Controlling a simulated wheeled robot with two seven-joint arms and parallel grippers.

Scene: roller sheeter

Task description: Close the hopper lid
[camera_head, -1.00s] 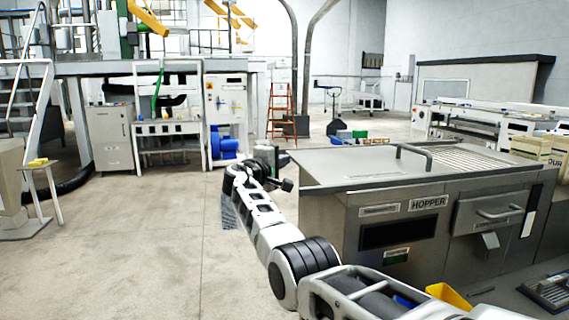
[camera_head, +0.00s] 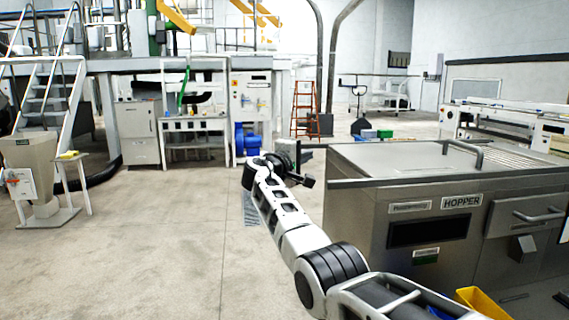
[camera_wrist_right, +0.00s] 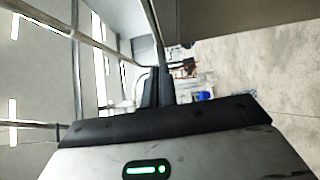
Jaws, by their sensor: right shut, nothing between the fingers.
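The hopper (camera_head: 370,225) is a steel cabinet at the right of the head view, labelled HOPPER. Its lid (camera_head: 400,158) is a flat metal panel lying level on top, with a bar handle (camera_head: 470,152) toward its right end. My right gripper (camera_head: 304,180) is left of the hopper's near left corner, apart from the handle. In the right wrist view its dark fingers (camera_wrist_right: 158,88) are together and hold nothing. My left gripper is out of view.
A yellow bin (camera_head: 482,302) sits at the hopper's foot. A grey funnel machine (camera_head: 28,165) and a small table (camera_head: 72,157) stand at the left. The floor left of the arm is clear.

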